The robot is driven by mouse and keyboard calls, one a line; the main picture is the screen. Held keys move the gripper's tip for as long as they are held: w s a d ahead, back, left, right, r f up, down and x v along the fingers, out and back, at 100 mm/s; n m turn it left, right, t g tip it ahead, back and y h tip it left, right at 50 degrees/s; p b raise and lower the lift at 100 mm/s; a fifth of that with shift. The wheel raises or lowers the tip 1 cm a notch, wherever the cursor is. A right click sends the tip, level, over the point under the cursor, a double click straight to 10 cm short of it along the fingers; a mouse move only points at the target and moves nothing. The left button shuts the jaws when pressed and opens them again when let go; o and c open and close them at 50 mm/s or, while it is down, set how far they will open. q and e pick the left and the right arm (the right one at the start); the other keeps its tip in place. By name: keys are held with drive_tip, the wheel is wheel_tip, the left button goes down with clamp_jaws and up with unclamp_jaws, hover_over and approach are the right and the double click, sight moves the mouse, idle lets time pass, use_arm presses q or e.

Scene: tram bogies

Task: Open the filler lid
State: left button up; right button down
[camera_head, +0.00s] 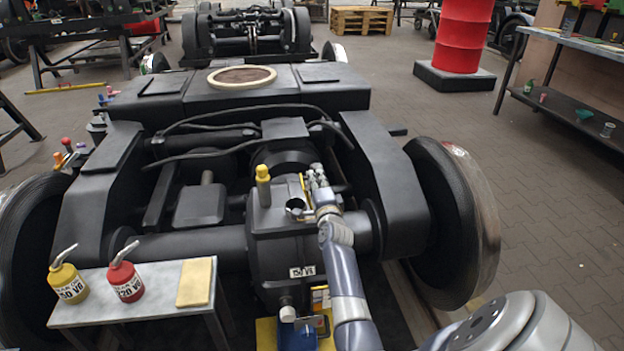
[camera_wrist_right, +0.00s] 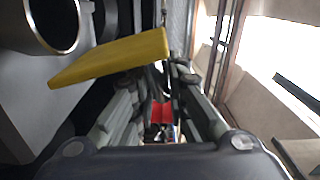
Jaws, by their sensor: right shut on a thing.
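The filler neck (camera_head: 295,208) is a short round metal ring on top of the black gearbox, and its dark mouth shows uncovered. The filler lid (camera_head: 303,183) shows as a thin yellow strip standing up behind the neck, beside my right gripper (camera_head: 318,179). In the right wrist view the lid (camera_wrist_right: 112,58) is a yellow slab across the fingertips, apart from the round neck (camera_wrist_right: 52,24) at upper left. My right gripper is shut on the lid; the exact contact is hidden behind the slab. My left gripper is not in view.
A yellow-capped post (camera_head: 263,172) stands left of the neck. Cables and black bogie frame surround the gearbox. A small table (camera_head: 140,300) at lower left holds a yellow oil can (camera_head: 68,284), a red oil can (camera_head: 125,278) and a tan pad (camera_head: 195,282). A wheel (camera_head: 450,220) stands right.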

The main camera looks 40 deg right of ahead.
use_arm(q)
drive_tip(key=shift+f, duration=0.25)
use_arm(e)
drive_tip(key=shift+m, duration=0.4)
drive_tip(key=shift+d+r, duration=0.15)
drive_tip(key=c, duration=1.7)
unclamp_jaws()
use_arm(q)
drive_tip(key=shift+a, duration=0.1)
use_arm(e)
drive_tip(key=shift+o, duration=0.2)
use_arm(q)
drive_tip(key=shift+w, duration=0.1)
use_arm(e)
drive_tip(key=shift+s, duration=0.1)
drive_tip(key=shift+s, duration=0.1)
drive_tip(key=v, duration=1.2)
drive_tip(key=shift+w, duration=0.2)
